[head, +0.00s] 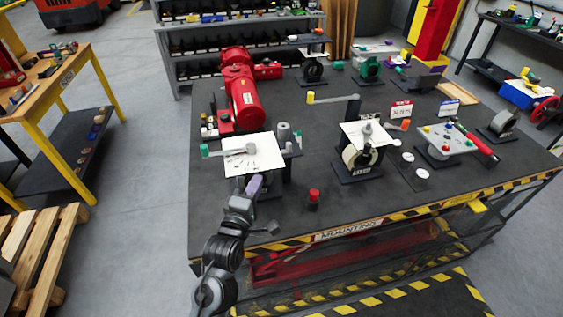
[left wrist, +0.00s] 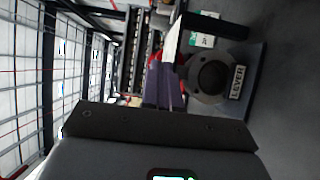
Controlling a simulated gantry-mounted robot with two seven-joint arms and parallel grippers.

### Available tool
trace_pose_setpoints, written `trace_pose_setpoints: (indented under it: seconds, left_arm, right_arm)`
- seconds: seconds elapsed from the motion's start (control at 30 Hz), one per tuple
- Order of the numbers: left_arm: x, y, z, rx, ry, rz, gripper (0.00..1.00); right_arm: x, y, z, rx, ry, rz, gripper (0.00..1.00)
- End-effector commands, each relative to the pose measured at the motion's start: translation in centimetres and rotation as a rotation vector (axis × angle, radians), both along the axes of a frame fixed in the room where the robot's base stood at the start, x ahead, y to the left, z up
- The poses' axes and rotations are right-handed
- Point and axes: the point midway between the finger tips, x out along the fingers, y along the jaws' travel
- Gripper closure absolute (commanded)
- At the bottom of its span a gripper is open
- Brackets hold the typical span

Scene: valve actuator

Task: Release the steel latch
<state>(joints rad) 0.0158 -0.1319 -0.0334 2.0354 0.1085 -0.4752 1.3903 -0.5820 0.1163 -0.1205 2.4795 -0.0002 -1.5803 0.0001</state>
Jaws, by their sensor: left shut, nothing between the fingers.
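I cannot tell for sure which part is the steel latch. A station with a white plate (head: 262,160) and a grey lever with a green end (head: 206,151) stands at the table's front left. My left gripper (head: 255,185), with purple fingers, is shut and empty just in front of that plate. In the left wrist view the shut fingers (left wrist: 163,82) are beside a round grey housing (left wrist: 212,77) labelled LEVER (left wrist: 237,82). A second white-plated station (head: 366,134), with a grey handle and orange knob (head: 406,125), stands mid-table. My right gripper does not show.
A red cylinder (head: 246,100) stands behind the lever station. A small red-topped button (head: 314,195) is to the right of my left gripper. A plate with coloured knobs (head: 448,140) is at the right. The front table strip between the stations is mostly clear.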

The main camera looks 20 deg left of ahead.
Motion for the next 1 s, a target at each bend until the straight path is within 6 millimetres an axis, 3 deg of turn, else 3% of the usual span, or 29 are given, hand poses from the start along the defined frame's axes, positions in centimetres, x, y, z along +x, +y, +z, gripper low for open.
trace_pose_setpoints:
  seconds: [0.57, 0.77, 1.0]
  left_arm:
    - [0.6, 0.0, 0.1, 0.001, -0.006, -0.001, 1.0]
    - [2.8, 0.2, 0.2, 0.003, -0.007, -0.001, 1.0]
    - [7.2, 0.4, 0.1, 0.003, -0.007, -0.001, 1.0]
  right_arm:
    - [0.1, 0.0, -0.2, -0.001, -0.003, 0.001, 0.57]
    - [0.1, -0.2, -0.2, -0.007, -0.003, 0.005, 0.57]
    - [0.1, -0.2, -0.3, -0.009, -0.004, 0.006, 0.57]
